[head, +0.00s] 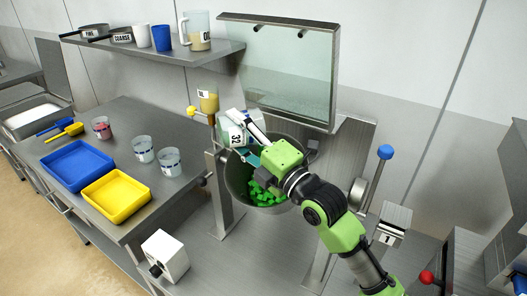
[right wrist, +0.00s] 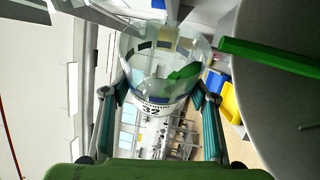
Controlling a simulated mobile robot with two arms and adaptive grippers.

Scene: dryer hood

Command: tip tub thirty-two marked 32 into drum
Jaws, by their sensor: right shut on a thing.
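The clear tub marked 32 (head: 235,136) is in my right gripper (head: 248,143), held tilted over the back rim of the metal drum (head: 236,182). Bright green pieces (head: 266,194) lie in the drum. In the right wrist view the tub (right wrist: 152,98) is clamped between the two teal fingers of my right gripper (right wrist: 159,100), with its 32 label showing. A green piece (right wrist: 185,72) shows at the tub; I cannot tell whether it is inside. My arm hides part of the drum. My left gripper is not in view.
A clear shield (head: 285,70) stands behind the drum. A beaker of amber liquid (head: 208,101) is left of the tub. The left bench holds blue (head: 78,166) and yellow (head: 117,196) trays and several cups. A blue-knobbed lever (head: 385,152) stands to the right.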

